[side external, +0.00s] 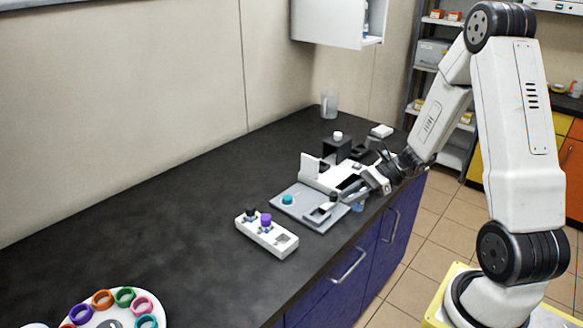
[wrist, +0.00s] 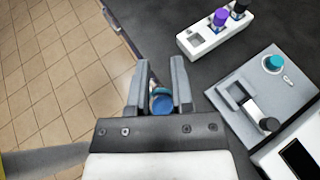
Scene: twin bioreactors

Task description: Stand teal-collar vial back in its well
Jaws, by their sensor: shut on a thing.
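My gripper (side external: 362,190) (wrist: 158,64) is shut on a vial with a blue round end (wrist: 162,104), seen between the fingers in the wrist view. A bit of blue also shows below the gripper in the side view (side external: 357,207). The white rack (side external: 256,234) (wrist: 210,46) holds a purple-topped vial (side external: 266,219) (wrist: 220,17) and a black-topped vial (side external: 250,215) (wrist: 239,9). Its end well (side external: 284,240) (wrist: 194,41) is empty.
A grey plate (side external: 291,213) (wrist: 243,92) carries a teal knob (side external: 287,199) (wrist: 274,62) and a black-knobbed part (wrist: 268,124). White and black equipment (side external: 337,148) stands behind. A round tray of coloured rings (side external: 112,312) lies at front left.

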